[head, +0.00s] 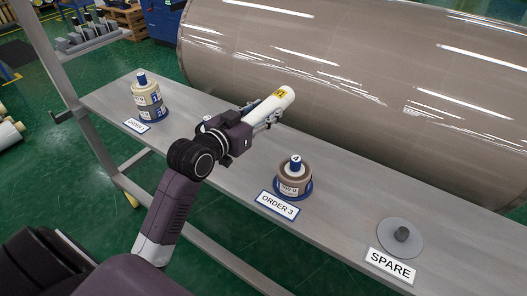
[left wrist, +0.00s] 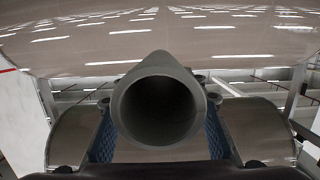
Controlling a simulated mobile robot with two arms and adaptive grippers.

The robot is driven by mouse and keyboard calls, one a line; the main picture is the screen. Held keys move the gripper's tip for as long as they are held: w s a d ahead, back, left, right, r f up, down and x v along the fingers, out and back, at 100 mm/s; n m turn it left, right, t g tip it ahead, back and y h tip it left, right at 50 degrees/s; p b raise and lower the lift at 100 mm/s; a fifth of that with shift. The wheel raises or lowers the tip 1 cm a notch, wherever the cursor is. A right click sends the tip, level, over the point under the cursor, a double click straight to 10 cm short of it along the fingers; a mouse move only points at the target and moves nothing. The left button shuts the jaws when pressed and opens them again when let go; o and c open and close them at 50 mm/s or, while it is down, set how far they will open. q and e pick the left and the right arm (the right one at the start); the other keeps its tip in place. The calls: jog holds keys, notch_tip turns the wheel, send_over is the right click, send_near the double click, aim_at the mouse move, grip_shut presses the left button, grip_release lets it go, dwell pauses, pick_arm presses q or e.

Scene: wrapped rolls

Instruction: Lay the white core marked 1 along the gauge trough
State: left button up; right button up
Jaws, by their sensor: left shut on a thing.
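My left gripper (head: 264,120) is shut on a white core (head: 266,106) and holds it above the grey bench, its far end pointing up and right. The core has a yellow label near that end; I cannot read a 1 on it. In the left wrist view, the core (left wrist: 158,108) shows end-on as a hollow tube between the two blue-padded fingers. My right gripper is not in view. I cannot make out the gauge trough for certain.
The bench (head: 335,215) carries a stacked roll (head: 149,101) at left, an ORDER 3 roll (head: 293,176) with a blue plug marked 4, and a SPARE disc (head: 400,238) with a short dark peg. A huge wrapped roll (head: 370,75) lies behind. A grey rack (head: 92,38) stands upper left.

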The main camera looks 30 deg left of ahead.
pick_arm(q)
notch_tip(320, 180, down, 8)
jog(key=b, duration=0.2)
send_over(263, 172)
notch_tip(263, 172, down, 6)
jog(key=shift+f, duration=0.5)
notch_tip(263, 172, down, 4)
jog(key=shift+f+b, duration=0.2)
jog(key=shift+b, duration=0.15)
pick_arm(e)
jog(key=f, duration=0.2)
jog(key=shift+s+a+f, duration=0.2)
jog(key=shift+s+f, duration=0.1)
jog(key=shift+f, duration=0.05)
pick_arm(q)
jog(key=o, duration=0.8)
jog(key=shift+o, duration=0.8)
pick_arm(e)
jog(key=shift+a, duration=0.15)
